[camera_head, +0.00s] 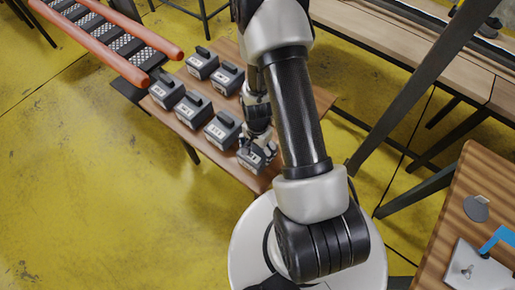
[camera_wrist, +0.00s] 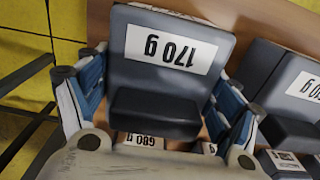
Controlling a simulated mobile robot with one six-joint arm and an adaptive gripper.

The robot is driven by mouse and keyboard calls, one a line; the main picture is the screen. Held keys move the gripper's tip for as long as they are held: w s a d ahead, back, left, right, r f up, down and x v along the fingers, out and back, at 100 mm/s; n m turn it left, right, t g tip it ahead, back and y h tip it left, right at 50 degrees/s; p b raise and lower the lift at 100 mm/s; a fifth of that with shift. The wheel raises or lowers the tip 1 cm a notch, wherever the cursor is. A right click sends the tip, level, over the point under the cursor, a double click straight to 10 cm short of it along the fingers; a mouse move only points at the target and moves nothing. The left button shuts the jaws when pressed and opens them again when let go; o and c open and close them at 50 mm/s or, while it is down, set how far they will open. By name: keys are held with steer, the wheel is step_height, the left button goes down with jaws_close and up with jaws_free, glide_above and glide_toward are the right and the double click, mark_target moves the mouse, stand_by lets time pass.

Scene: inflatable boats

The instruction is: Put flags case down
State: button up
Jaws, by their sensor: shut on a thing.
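My gripper (camera_head: 258,140) is shut on a dark grey case (camera_head: 252,160) at the near end of a wooden table (camera_head: 172,121). In the wrist view, the gripper (camera_wrist: 157,98) has one blue-grey finger on each side of the case (camera_wrist: 170,48).
Several similar labelled cases (camera_head: 193,109) stand in two rows on the table, one close beside the held case (camera_wrist: 290,88). An orange-sided roller conveyor (camera_head: 125,46) is beyond. Wooden benches (camera_head: 400,45) stand right. Yellow floor (camera_head: 90,180) is clear at left.

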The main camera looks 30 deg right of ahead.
steer(key=o, duration=1.1)
steer(key=shift+f, duration=0.15)
step_height(320, 180, up, 12)
steer(key=p, duration=0.4)
step_height(320, 180, up, 12)
steer(key=n+t, duration=0.1)
steer(key=n, duration=0.2)
glide_above(257, 148)
steer(key=w+a, duration=0.1)
steer(key=a, duration=0.1)
step_height(257, 148, up, 8)
steer(key=s+a+n+t, duration=0.1)
steer(key=s+a+n, duration=0.1)
steer(key=a+n, duration=0.1)
steer(key=s+a+r+n+t, duration=0.1)
steer(key=s+r+n, duration=0.1)
steer(key=s+r, duration=0.2)
steer(key=s+a+r+n, duration=0.2)
steer(key=s+r+n, duration=0.1)
steer(key=s+r, duration=0.1)
steer(key=s+a+r+n+t, duration=0.1)
steer(key=s+a+r+n, duration=0.1)
steer(key=s+r+n, duration=0.1)
steer(key=shift+s+a+r+t, duration=0.25)
steer(key=shift+s+r, duration=0.25)
steer(key=shift+r, duration=0.3)
